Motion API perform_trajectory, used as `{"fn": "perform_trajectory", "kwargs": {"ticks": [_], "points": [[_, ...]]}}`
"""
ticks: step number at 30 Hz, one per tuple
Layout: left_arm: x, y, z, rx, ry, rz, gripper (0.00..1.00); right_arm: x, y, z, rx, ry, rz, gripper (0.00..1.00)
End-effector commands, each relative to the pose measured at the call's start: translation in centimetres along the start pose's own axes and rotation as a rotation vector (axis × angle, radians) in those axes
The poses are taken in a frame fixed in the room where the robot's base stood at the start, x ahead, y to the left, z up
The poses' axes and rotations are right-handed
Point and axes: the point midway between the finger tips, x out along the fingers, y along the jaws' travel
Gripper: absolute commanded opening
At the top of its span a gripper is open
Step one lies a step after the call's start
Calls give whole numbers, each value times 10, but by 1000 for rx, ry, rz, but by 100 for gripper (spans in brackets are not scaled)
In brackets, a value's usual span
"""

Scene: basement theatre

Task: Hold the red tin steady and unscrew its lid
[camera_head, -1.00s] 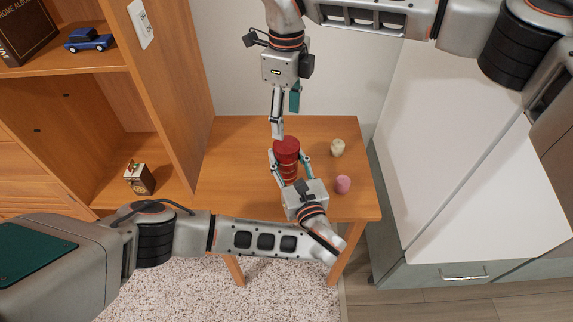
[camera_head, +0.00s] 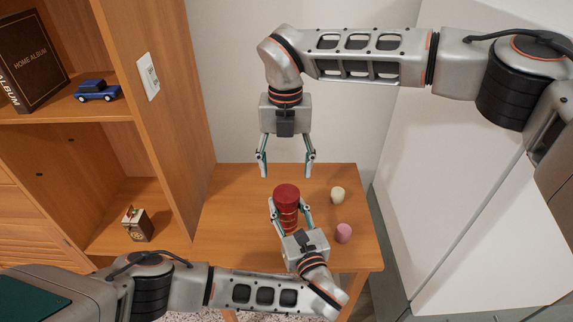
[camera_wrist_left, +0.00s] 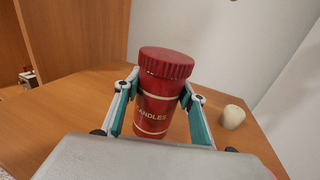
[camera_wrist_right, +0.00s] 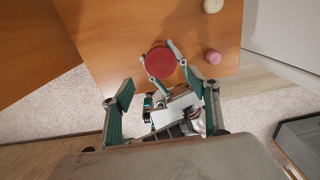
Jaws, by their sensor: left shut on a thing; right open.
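The red tin (camera_head: 289,218) stands upright on the wooden table, with pale bands and the word CANDLES on its side in the left wrist view (camera_wrist_left: 153,112). Its dark red ribbed lid (camera_head: 287,193) sits on top, and shows from above in the right wrist view (camera_wrist_right: 160,62). My left gripper (camera_head: 290,212) is shut on the tin's body, one finger on each side, below the lid. My right gripper (camera_head: 286,172) is open and empty, above and behind the tin, fingers pointing down and apart from the lid.
A cream candle (camera_head: 338,195) and a pink candle (camera_head: 344,232) stand on the table (camera_head: 230,215) right of the tin. A wooden shelf at the left holds a blue toy car (camera_head: 97,90), an album (camera_head: 32,62) and a small box (camera_head: 137,224). A white cabinet stands right.

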Motion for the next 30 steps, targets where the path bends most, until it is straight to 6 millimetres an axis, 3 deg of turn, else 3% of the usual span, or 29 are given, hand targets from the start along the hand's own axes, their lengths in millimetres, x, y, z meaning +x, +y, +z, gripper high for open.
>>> {"fn": "perform_trajectory", "kwargs": {"ticks": [12,18,25,30], "points": [[0,0,0,0,1,0,0,0,-1,1,743,-2,0,60],[0,0,0,0,0,0,0,-1,-1,1,1017,-1,2,60],[0,0,0,0,1,0,0,1,-2,2,1151,-1,3,60],[0,0,0,0,0,0,0,17,-2,1,1162,2,0,60]]}}
